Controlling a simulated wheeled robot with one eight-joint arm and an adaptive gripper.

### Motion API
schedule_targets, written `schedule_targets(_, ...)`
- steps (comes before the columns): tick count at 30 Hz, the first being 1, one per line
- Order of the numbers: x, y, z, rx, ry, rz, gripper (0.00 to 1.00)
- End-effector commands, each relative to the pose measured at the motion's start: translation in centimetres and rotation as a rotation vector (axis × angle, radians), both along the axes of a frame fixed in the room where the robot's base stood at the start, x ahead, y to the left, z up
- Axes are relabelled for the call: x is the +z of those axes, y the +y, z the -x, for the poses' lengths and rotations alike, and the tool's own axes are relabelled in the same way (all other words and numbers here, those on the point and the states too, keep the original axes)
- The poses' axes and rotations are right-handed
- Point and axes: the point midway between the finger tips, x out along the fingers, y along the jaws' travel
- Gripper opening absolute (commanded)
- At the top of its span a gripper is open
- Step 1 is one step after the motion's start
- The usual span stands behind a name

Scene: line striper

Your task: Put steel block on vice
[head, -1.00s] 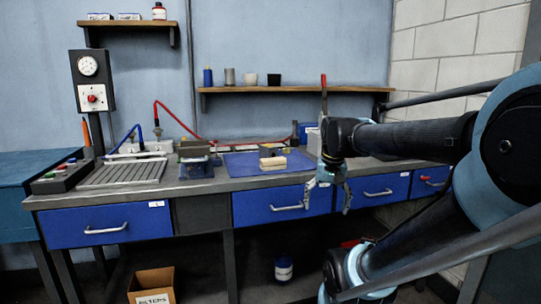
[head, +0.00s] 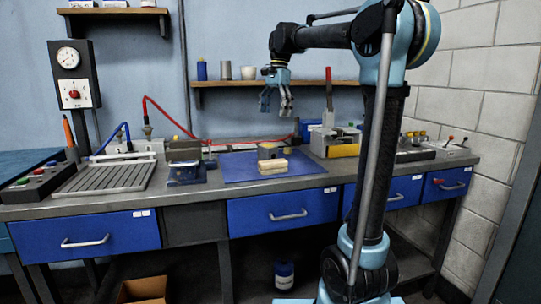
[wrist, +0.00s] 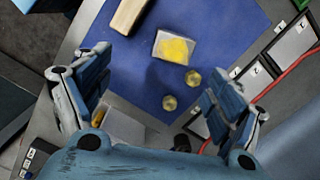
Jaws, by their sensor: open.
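The steel block (head: 267,151), a small grey block with a yellow patch on top, sits on the blue mat behind a pale wooden-looking block. In the wrist view the steel block (wrist: 164,46) lies beyond and between my spread fingers, untouched. The vice (head: 186,165), blue with dark grey jaws, stands on the bench left of the mat. I cannot make it out surely in the wrist view. My gripper (head: 276,100) is open and empty, pointing down, high above the mat; both fingers also show in the wrist view (wrist: 155,78).
The pale block (head: 273,167) lies close to the steel block. Two brass-coloured round pieces (wrist: 193,78) are near it. The blue mat (head: 235,170) has bare room at left. A wall shelf (head: 225,83) with cups stands behind my gripper. A red hose (head: 170,115) runs along the back.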

Motion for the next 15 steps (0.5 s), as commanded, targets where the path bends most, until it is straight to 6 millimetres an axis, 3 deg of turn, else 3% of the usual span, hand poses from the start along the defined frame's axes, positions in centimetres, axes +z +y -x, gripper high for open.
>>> schedule_targets(7, 0.6, 1.3, -1.6, -0.052, 0.020, 0.002, 0.86)
schedule_targets(15, -3.5, 1.0, -1.6, -0.063, 0.021, 0.003, 0.86)
